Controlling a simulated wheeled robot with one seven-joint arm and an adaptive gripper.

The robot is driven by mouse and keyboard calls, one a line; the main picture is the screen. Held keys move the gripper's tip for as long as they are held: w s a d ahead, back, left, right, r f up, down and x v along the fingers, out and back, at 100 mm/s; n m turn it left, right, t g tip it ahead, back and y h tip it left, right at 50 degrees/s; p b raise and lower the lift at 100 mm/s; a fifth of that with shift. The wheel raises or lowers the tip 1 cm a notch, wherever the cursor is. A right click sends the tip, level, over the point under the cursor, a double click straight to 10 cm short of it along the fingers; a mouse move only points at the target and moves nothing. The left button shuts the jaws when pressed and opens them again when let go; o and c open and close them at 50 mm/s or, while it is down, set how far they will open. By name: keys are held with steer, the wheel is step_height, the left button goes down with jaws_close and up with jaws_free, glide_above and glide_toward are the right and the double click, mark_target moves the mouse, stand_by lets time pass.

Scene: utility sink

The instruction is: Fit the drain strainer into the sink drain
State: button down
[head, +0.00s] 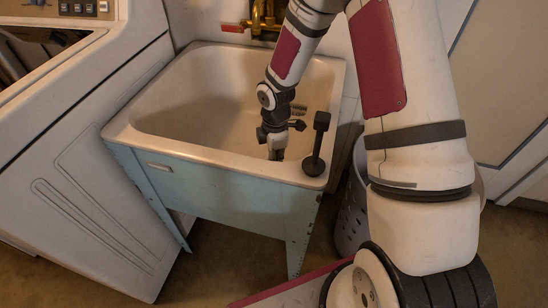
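The sink (170,84) is a pale basin on a blue-green metal stand. My gripper (277,153) points down inside the basin, near the front wall towards the right. It is small and dark here, and I cannot tell whether its fingers are open or hold anything. A black piece with a round flat base and an upright stem with a block-like top (314,165) stands on the front right rim, just right of my gripper and apart from it. It may be the drain strainer. I cannot make out the drain opening; my arm covers part of the basin.
A brass faucet with a red handle (232,28) is on the wall behind the sink. A white machine (95,170) stands close on the left. A grey perforated basket (353,205) stands on the floor right of the sink. The basin's left side is clear.

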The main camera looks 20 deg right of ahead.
steer(key=shift+f, duration=0.4)
steer(key=c, duration=1.6)
jaws_free()
steer(key=shift+c, duration=0.2)
steer(key=shift+r, duration=0.1)
step_height(320, 180, up, 12)
steer(key=shift+d+f, duration=0.1)
